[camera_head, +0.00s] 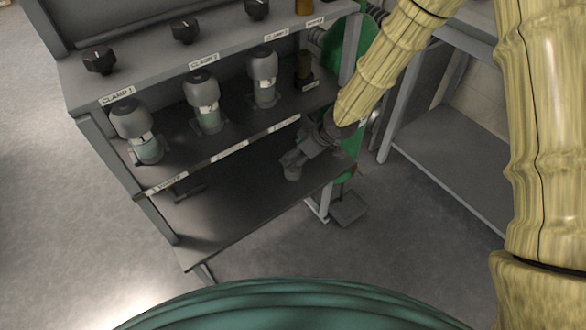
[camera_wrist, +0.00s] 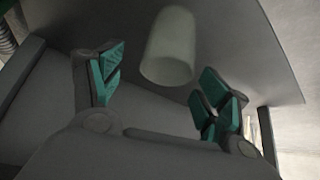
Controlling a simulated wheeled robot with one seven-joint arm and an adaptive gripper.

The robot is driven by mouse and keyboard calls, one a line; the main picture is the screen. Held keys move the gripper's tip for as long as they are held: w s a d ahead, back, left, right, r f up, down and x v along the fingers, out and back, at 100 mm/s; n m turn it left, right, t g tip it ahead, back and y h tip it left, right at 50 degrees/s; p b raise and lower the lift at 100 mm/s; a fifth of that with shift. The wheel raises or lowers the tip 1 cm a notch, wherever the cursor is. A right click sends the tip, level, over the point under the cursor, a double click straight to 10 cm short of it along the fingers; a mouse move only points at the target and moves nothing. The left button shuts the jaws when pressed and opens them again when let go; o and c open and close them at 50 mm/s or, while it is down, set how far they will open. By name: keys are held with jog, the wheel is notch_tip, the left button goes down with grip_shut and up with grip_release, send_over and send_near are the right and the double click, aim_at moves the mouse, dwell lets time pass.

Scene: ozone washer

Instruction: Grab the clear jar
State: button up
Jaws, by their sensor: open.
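The clear jar (camera_wrist: 168,47) shows in the wrist view as a pale, translucent cylinder. It stands just beyond the gap between the fingers, with no finger seen touching it. My gripper (camera_wrist: 160,76) is open and empty, its green-padded fingers spread to the left and right of the jar's line. In the head view my gripper (camera_head: 297,158) is over the right part of the lower shelf (camera_head: 225,205). A small grey rounded shape is at its tip there; I cannot tell whether it is the jar or a finger.
The upper shelf (camera_head: 170,150) holds several grey-capped clamp units, one being the left unit (camera_head: 146,148). Knobs such as the left knob (camera_head: 98,61) are on the top panel. A green round part (camera_head: 345,60) is behind my arm.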

jog(key=shift+s+x, duration=0.2)
jog(key=shift+x, duration=1.4)
jog(key=shift+s+x, duration=0.2)
jog(key=shift+x, duration=1.4)
jog(key=c, duration=1.2)
